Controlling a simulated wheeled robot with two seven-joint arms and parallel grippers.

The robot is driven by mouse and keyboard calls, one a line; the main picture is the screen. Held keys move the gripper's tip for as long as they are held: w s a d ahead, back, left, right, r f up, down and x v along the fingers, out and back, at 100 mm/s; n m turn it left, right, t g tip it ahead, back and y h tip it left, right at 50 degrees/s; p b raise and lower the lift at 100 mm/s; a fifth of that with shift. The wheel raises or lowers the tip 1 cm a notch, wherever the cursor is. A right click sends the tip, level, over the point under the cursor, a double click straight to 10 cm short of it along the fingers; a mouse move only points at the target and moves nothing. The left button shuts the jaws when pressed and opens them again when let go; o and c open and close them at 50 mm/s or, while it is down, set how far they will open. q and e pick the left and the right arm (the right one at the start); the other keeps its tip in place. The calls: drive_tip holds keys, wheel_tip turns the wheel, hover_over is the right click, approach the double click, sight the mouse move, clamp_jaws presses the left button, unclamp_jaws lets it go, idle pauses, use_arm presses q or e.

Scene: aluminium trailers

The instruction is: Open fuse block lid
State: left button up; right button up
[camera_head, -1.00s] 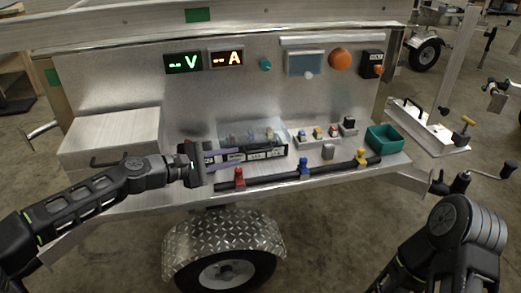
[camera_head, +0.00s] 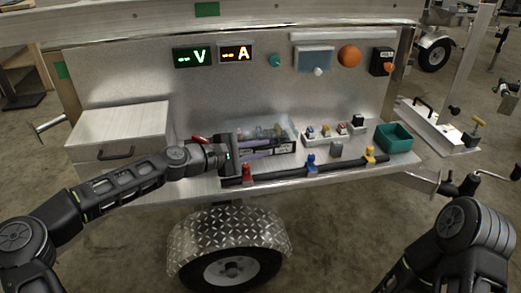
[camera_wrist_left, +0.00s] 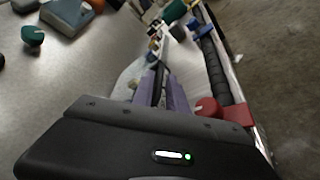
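The fuse block (camera_head: 288,149) is a dark strip with white labels on the trailer shelf, left of centre in the head view. Its clear lid (camera_head: 287,127) lies over it, with coloured parts showing dimly through. My left gripper (camera_head: 270,147) comes in from the left, its two purple fingers over the front of the block. In the left wrist view the fingers (camera_wrist_left: 163,90) stand apart, with a dark strip between them. Whether they touch the lid cannot be told. The gripper body hides the block's left end. My right gripper is out of view; only my right arm shows.
A black bar with red (camera_head: 247,172), blue (camera_head: 311,163) and yellow (camera_head: 370,154) clamps runs along the shelf front. A drawer box (camera_head: 120,130) stands left. Small switches (camera_head: 327,130) and a green bin (camera_head: 398,138) stand right. Displays (camera_head: 195,57) are on the back panel.

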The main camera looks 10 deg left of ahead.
use_arm(q)
drive_tip(key=shift+d, duration=0.1)
drive_tip(key=shift+c, duration=0.5)
clamp_jaws()
idle(0.9)
